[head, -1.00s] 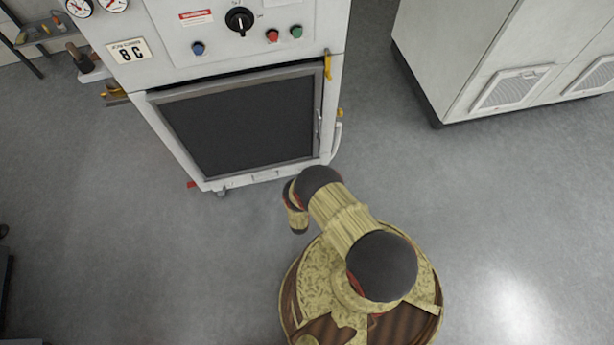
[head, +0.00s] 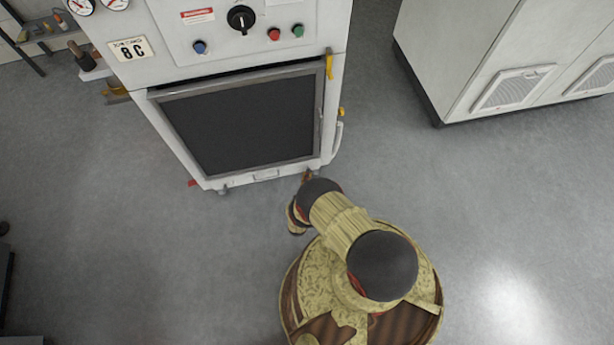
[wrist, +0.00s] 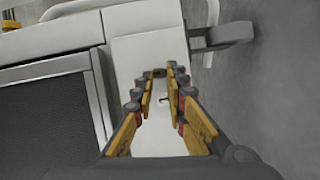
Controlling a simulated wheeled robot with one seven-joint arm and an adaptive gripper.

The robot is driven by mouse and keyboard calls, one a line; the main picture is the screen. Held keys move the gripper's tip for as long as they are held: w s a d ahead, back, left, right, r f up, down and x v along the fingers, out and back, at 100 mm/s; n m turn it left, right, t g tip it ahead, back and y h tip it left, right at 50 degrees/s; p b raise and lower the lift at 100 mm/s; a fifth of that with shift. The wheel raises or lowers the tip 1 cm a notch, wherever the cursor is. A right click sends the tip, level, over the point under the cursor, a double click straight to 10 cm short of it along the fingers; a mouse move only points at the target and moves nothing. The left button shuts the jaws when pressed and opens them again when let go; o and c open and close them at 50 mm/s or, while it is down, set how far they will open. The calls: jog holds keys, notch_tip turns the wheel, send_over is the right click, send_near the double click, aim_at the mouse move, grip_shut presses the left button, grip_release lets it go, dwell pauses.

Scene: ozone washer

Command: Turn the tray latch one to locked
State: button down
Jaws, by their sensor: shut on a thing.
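My gripper (wrist: 162,76) is at the white front frame of the washer, beside the dark door, in the wrist view. Its orange-yellow fingers are close around a small dark part (wrist: 158,73), which I take for tray latch one. The fingertips hide most of it, so I cannot read its angle. In the head view, my wrist is low at the washer's lower right corner, and the latch cannot be made out there.
The washer (head: 165,130) has a dark door (head: 245,125) and a yellow handle (head: 329,66) at upper right. A grey lever-like part (wrist: 225,35) projects right of the fingers in the wrist view. A pale cabinet (head: 470,60) stands at right. Grey floor is clear between them.

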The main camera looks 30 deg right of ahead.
jog(key=c, duration=1.9)
grip_release()
jog(key=shift+o, duration=0.5)
jog(key=v, duration=0.7)
jog(key=shift+a, duration=0.2)
jog(key=shift+s, duration=0.15)
